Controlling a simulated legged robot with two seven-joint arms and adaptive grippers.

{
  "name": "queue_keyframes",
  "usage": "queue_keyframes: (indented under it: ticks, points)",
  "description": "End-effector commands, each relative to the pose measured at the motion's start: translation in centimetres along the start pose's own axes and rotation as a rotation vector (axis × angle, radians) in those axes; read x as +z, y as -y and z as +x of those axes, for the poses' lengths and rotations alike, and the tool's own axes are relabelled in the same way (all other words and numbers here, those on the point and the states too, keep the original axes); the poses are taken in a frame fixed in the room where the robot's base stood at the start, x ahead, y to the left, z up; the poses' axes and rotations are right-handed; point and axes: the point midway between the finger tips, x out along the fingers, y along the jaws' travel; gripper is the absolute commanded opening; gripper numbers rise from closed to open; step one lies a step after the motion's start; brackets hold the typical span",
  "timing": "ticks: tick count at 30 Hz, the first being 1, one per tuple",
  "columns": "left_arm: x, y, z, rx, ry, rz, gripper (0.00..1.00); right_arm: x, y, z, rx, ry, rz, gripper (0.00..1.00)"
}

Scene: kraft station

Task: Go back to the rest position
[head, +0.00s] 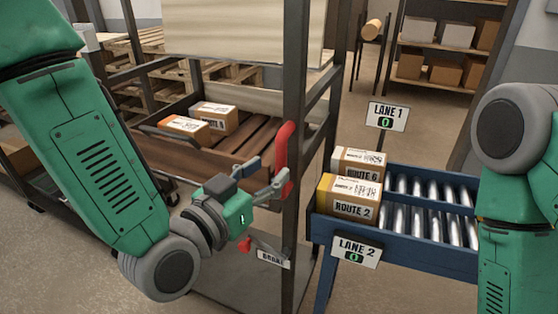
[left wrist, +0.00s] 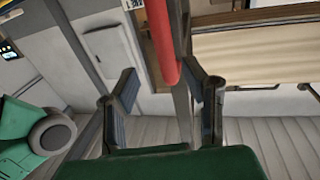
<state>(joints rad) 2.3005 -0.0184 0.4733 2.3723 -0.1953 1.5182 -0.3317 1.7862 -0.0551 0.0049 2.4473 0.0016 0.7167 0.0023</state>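My left gripper (head: 268,178) is at the middle of the head view, by the lower end of a red handle (head: 284,150) on a dark cart post. Its two fingers are spread apart and hold nothing. In the left wrist view, the open fingers of this gripper (left wrist: 162,88) stand either side of the line of the red handle (left wrist: 163,45). I cannot tell whether a finger touches it. My right arm (head: 515,190) shows at the right edge of the head view; its gripper is out of view.
The cart's slatted shelf (head: 245,150) carries two boxes, one orange-topped (head: 184,127). A blue roller conveyor (head: 420,250) at right carries the ROUTE 6 box (head: 358,162) and the ROUTE 2 box (head: 348,196). A BRAKE sign (head: 273,259) hangs low by the left gripper.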

Motion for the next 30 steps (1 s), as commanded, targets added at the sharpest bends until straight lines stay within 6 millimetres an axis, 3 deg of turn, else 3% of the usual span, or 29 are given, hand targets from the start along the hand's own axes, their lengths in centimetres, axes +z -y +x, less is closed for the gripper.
queue_keyframes:
  ticks: [6,17,20,23,26,30]
  points:
    - [0.1,-0.1,-1.9,0.000,0.001,0.001,0.39,-0.1,0.0,0.0,0.000,0.000,0.000,0.40]
    - [0.7,0.1,-2.1,-0.002,0.019,-0.003,0.39,-0.3,0.0,0.1,0.000,0.001,0.000,0.40]
    - [3.5,0.8,-2.6,-0.013,0.106,-0.019,0.39,-0.2,0.0,0.1,0.000,0.001,0.000,0.40]
    - [9.1,2.0,-4.4,-0.039,0.277,-0.056,0.39,-0.2,0.0,0.1,0.000,0.002,0.000,0.40]
    - [15.8,3.4,-7.7,-0.080,0.498,-0.110,0.39,-0.2,0.0,0.1,0.000,0.002,0.000,0.40]
    - [24.1,4.9,-14.5,-0.155,0.812,-0.190,0.39,-0.2,0.0,0.1,0.000,0.002,0.000,0.40]
